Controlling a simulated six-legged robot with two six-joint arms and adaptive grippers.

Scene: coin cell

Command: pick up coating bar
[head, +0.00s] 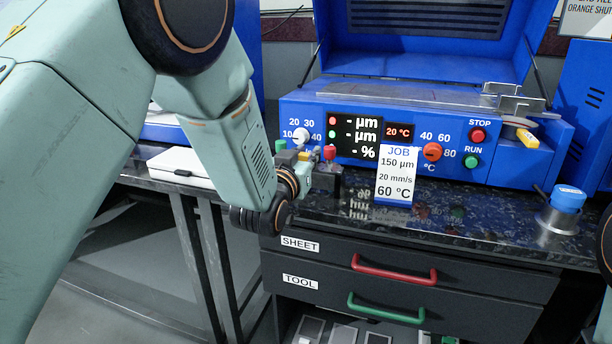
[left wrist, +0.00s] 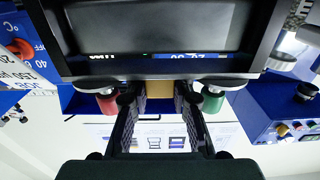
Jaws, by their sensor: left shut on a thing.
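The coating bar has a tan middle block (left wrist: 172,89) with a red knob (left wrist: 107,103) and a green knob (left wrist: 212,100) at its two ends. In the head view its red knob (head: 330,153) stands at the front left of the blue machine. My left gripper (head: 302,170) reaches it from the left. In the left wrist view the fingers of my left gripper (left wrist: 160,98) are shut on the tan block between the knobs. The arm hides part of the bar, and I cannot tell whether it touches the bench. My right gripper is out of view.
The blue machine (head: 462,168) stands behind, with a job card (head: 396,176) in front. A white flat case (head: 182,168) lies left. A blue-lidded pot (head: 567,200) stands right. Drawers with red (head: 394,270) and green (head: 386,309) handles are below.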

